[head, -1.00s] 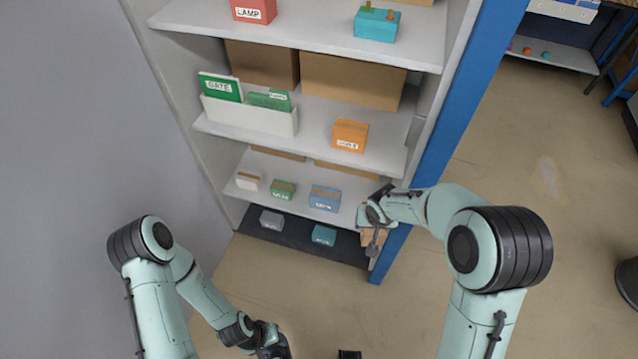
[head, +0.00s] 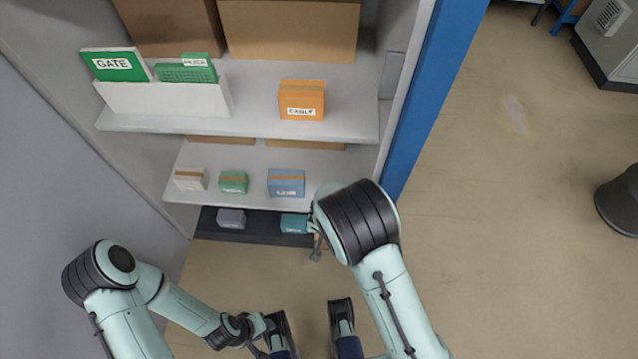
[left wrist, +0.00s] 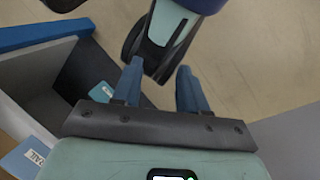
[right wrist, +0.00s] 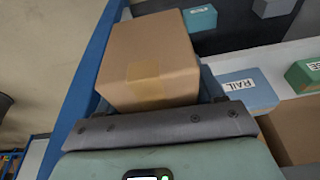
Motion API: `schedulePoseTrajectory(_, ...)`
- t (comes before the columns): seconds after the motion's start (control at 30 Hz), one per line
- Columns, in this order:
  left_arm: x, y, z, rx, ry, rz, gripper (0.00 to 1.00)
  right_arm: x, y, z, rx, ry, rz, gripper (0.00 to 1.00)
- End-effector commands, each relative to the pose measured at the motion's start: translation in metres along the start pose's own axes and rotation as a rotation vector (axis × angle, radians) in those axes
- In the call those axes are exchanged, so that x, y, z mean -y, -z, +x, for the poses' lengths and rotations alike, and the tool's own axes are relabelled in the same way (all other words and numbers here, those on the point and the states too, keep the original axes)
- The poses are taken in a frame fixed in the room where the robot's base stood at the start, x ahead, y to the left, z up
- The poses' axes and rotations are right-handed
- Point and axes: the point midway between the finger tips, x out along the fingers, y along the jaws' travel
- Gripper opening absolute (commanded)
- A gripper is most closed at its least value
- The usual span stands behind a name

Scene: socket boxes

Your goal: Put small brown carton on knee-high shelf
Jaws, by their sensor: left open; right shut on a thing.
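The small brown carton (right wrist: 150,55) fills the middle of the right wrist view, with a tape strip on its near face. My right gripper (right wrist: 155,100) is shut on it. In the head view my right forearm hides nearly all of the carton, near the right front corner of the low shelf (head: 235,199). I cannot tell whether the carton touches the shelf. White (head: 190,180), green (head: 233,182) and blue (head: 286,184) boxes stand on this shelf. My left gripper (left wrist: 160,88) is open and empty, low in front of the rack.
A blue post (head: 425,105) borders the rack's right side, close to the carton in the right wrist view. Grey (head: 231,218) and teal (head: 294,223) boxes sit on the dark bottom level. An orange box (head: 302,99) stands one shelf up. Open floor lies right.

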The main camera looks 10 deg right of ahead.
Motion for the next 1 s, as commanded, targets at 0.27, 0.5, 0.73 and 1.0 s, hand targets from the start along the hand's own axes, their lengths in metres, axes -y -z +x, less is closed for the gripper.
schedulePoseTrajectory(0.27, 0.002, 0.008, 0.005, -0.021, 0.001, -0.002, 0.43, 0.003, 0.072, 0.021, -0.004, 0.002, 0.006, 0.17)
schedulePoseTrajectory(0.5, 0.005, 0.019, 0.013, -0.05, 0.003, -0.005, 0.43, 0.005, 0.126, 0.037, -0.004, 0.001, 0.004, 0.17)
schedulePoseTrajectory(0.73, 0.008, 0.032, 0.02, -0.087, 0.005, -0.008, 0.43, 0.007, 0.162, 0.048, -0.001, 0.001, 0.002, 0.17)
schedulePoseTrajectory(1.0, 0.01, 0.04, 0.023, -0.107, 0.006, -0.009, 0.43, 0.008, 0.152, 0.069, 0.0, 0.0, -0.002, 0.17)
